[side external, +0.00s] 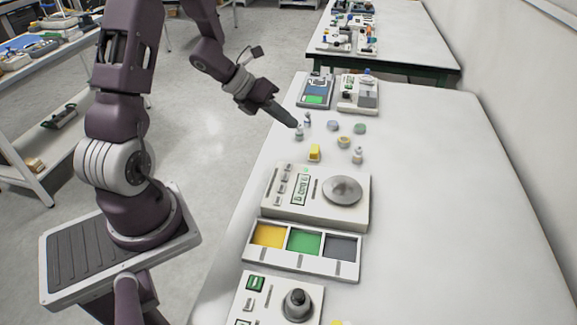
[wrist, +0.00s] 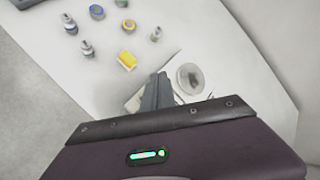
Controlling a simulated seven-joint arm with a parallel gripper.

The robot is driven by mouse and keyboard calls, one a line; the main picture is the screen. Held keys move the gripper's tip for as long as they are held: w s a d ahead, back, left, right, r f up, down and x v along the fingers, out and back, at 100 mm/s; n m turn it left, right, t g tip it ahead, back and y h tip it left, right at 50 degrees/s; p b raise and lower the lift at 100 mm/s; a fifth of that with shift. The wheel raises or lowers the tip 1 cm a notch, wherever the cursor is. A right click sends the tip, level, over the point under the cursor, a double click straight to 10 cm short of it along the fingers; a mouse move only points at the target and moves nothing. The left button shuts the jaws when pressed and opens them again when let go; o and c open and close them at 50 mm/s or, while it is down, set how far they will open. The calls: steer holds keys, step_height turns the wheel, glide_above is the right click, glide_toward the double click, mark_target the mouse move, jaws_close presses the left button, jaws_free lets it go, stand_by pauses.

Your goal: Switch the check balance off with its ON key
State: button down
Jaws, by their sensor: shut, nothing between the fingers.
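A white balance (side external: 355,212) with a round metal pan (side external: 342,190) stands mid-table in the side view. Its display (side external: 300,189) is lit pale green with dark characters too small to read surely. A column of small keys (side external: 281,186) lies left of the display; their labels are not legible. In the wrist view the balance's pan (wrist: 189,79) shows just right of the fingers, which hide part of the housing. My gripper (side external: 293,123) is shut and empty, above the table's left edge, behind the balance and apart from it. The shut fingers also show in the wrist view (wrist: 160,78).
A yellow block (side external: 315,152) and several small bottles and jars (side external: 344,141) stand behind the balance. A three-bin tray (side external: 347,266) and another device with a dark knob-like top (side external: 297,305) are in front. Two more devices (side external: 358,95) stand at the back. The table's right side is clear.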

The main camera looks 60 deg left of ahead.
mark_target(285, 168)
steer(key=shift+s+d+f+m+h, duration=0.35)
steer(key=shift+s+f+m+h, duration=0.25)
steer(key=shift+f+m, duration=0.1)
steer(key=shift+f, duration=4.35)
steer(key=shift+f, duration=0.1)
steer(key=shift+f, duration=0.3)
steer(key=shift+f, duration=0.35)
steer(key=shift+r, duration=0.8)
